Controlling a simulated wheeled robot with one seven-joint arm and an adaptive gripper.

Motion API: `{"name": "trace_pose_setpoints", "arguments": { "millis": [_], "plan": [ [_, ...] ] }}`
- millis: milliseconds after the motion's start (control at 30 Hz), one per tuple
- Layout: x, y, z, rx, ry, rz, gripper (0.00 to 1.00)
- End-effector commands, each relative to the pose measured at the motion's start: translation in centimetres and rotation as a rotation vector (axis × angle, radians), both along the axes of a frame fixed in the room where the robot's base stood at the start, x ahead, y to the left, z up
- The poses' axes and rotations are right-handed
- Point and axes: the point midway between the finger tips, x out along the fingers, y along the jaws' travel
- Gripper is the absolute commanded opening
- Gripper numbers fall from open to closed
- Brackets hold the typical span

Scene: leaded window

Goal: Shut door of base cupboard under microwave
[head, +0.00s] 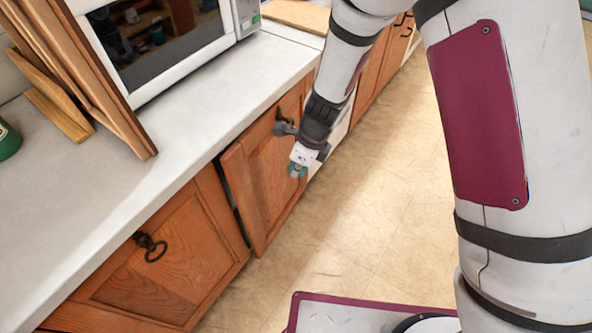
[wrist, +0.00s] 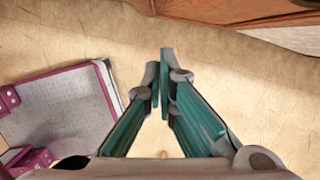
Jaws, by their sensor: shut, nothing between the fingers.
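The wooden cupboard door (head: 262,175) under the microwave stands slightly ajar. A dark gap shows along its left edge, and the door stands out from the cabinet front. Its dark handle (head: 284,117) is near the upper right, partly hidden by my arm. My gripper (head: 297,172) is in front of the door's right part; I cannot tell whether it touches. In the wrist view my gripper (wrist: 163,62) has its teal fingers together and empty, over the floor. Brown wood (wrist: 230,8) runs along the top of that view.
The microwave (head: 165,45) stands on the pale countertop (head: 190,120). A shut cupboard door (head: 155,260) with a ring handle is at the lower left. Wooden boards (head: 90,70) lean beside the microwave. The tan floor (head: 370,210) is clear in front of the cupboards.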

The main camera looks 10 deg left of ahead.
Motion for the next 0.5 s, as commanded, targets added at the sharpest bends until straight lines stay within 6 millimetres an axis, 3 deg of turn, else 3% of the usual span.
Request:
{"name": "trace_pose_setpoints", "arguments": {
  "millis": [300, 500],
  "plan": [
    [-0.6, -1.3, 5.6, 0.000, 0.000, 0.000, 0.00],
    [-0.7, -1.7, 7.0, 0.000, 0.004, -0.001, 0.00]
  ]
}}
